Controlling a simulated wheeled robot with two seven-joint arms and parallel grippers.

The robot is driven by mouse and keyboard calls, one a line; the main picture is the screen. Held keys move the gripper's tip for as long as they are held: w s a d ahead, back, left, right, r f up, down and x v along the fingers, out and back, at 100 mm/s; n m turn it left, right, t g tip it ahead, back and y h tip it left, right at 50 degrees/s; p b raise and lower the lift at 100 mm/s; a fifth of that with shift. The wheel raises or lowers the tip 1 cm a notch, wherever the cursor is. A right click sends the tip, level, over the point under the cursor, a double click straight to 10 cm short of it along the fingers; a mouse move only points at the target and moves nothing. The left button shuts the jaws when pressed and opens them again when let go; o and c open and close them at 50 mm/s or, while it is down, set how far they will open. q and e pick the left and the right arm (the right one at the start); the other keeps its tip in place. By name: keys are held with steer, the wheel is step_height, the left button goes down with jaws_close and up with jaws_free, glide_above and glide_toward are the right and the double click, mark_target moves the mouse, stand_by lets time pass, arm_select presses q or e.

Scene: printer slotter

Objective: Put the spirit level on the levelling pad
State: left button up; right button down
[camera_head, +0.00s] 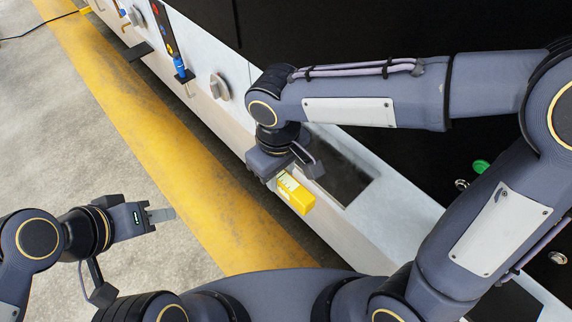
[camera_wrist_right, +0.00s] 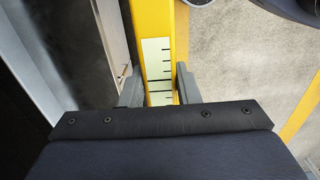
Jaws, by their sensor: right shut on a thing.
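The yellow spirit level (camera_head: 300,197) has a pale marked strip. It is in my right gripper (camera_head: 287,178), in front of the pale machine front. In the right wrist view the level (camera_wrist_right: 152,20) runs between the two fingers of the right gripper (camera_wrist_right: 158,88), which are shut on it. A dark rectangular patch (camera_head: 345,172) lies on the machine's pale surface just right of the level; I cannot tell whether it is the levelling pad. My left gripper (camera_head: 165,215) is at the lower left, over the floor, apart from everything; its finger gap does not show.
The pale machine front (camera_head: 225,120) runs diagonally, with a grey knob (camera_head: 219,87), a blue-handled tool (camera_head: 181,69) and a button panel (camera_head: 165,27). A green button (camera_head: 480,166) is at right. A yellow floor stripe (camera_head: 170,150) borders open grey floor (camera_head: 75,120).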

steer(key=shift+s, duration=0.1)
stand_by(0.3)
steer(key=shift+w+d, duration=0.2)
steer(key=shift+w, duration=0.05)
steer(key=shift+w+d+f+b, duration=0.2)
steer(key=shift+w+d+f, duration=0.4)
steer(key=shift+w+d, duration=0.75)
steer(key=shift+w+d+f+b, duration=0.15)
steer(key=shift+w+d+f, duration=0.4)
steer(key=shift+w+d, duration=0.8)
steer(key=shift+w+d+f+b, duration=0.2)
steer(key=shift+w+d+f, duration=0.5)
steer(key=shift+d, duration=1.2)
steer(key=shift+w+r, duration=0.1)
steer(key=shift+f+b, duration=0.6)
steer(key=shift+f, duration=0.15)
steer(key=c, duration=1)
jaws_free()
